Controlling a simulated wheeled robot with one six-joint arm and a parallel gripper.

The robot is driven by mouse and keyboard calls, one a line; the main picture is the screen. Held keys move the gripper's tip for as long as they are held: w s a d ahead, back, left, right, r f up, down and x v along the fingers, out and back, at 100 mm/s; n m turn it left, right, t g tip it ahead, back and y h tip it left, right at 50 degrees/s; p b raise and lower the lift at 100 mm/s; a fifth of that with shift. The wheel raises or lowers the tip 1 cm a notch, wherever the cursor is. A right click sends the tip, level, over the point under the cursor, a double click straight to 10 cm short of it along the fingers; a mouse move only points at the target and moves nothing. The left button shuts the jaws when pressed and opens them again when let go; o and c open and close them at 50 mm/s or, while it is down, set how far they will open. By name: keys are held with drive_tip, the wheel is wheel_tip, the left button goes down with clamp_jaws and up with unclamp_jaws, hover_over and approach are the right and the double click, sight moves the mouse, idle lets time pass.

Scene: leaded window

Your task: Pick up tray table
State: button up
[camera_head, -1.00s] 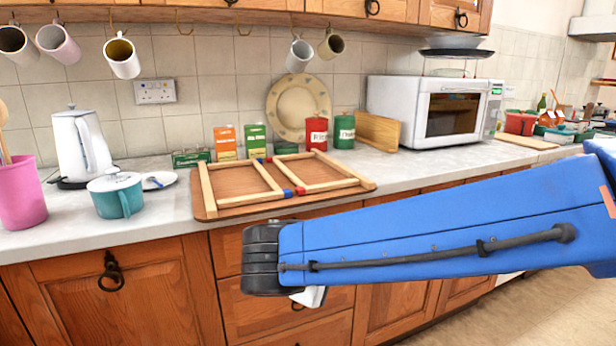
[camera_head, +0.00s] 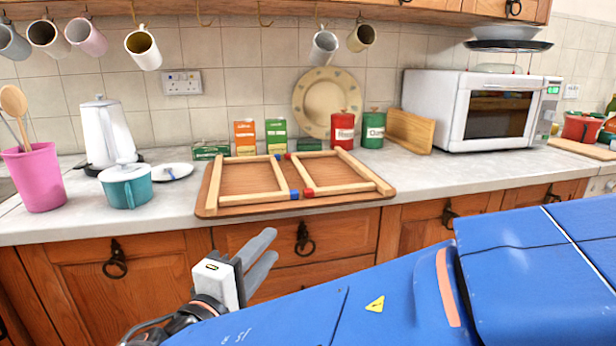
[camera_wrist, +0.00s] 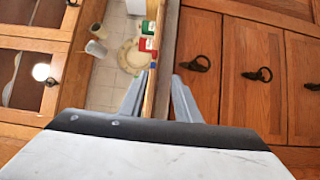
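The tray table (camera_head: 232,209) lies flat on the counter, a brown wooden board with its pale wooden legs folded on top. The legs have red and blue end pieces. Its right end overhangs nothing that I can see. My gripper (camera_head: 270,246) is in front of the drawers, below and in front of the tray table's front edge, apart from it in the head view. In the wrist view its two grey fingers (camera_wrist: 160,76) are spread and hold nothing. A thin brown edge, likely the tray table's (camera_wrist: 150,98), shows in line with the gap between them.
The counter (camera_head: 420,175) also bears a pink pot (camera_head: 35,178), a teal pot (camera_head: 128,188), a kettle (camera_head: 108,138), boxes and canisters behind the tray table, and a microwave (camera_head: 485,108). Mugs hang above. Drawer handles (camera_head: 303,238) stick out near my gripper.

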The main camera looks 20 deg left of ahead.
sight(302, 209)
drive_tip(key=w, duration=1.1)
drive_tip(key=w+d, duration=0.1)
drive_tip(key=w, duration=0.5)
drive_tip(key=shift+w+d, duration=0.1)
drive_tip(key=shift+w, duration=0.05)
drive_tip(key=shift+r, duration=0.1)
clamp_jaws()
